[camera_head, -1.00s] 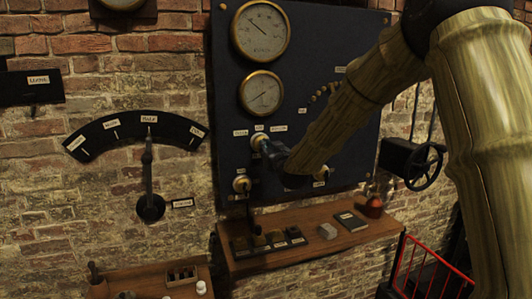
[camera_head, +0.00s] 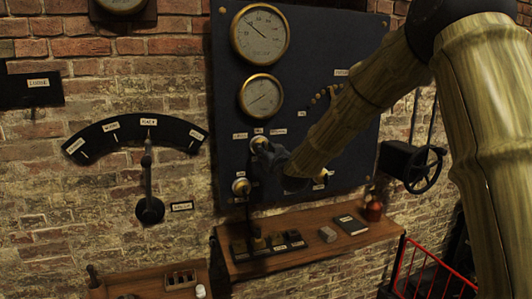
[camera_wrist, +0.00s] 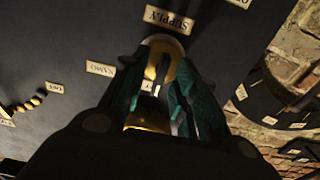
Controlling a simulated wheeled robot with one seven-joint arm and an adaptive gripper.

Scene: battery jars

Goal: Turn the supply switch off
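The supply switch (camera_wrist: 161,48) is a round brass piece with a dark lever, beside the SUPPLY label (camera_wrist: 168,18) in the wrist view. In the head view the switch (camera_head: 259,142) sits on the dark panel below the two gauges, partly hidden by my gripper (camera_head: 270,155). In the wrist view my gripper (camera_wrist: 163,72) has its two teal fingers apart, one on each side of the switch. A gap shows between the lever and the right finger. I cannot tell whether either finger touches the lever.
The dark panel (camera_head: 310,60) carries more labels and brass fittings. A wooden shelf (camera_head: 300,250) below holds several small items and a red bottle (camera_head: 374,210). A dial with a pointer (camera_head: 148,170) is on the brick wall at left. A handwheel (camera_head: 425,168) is at right.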

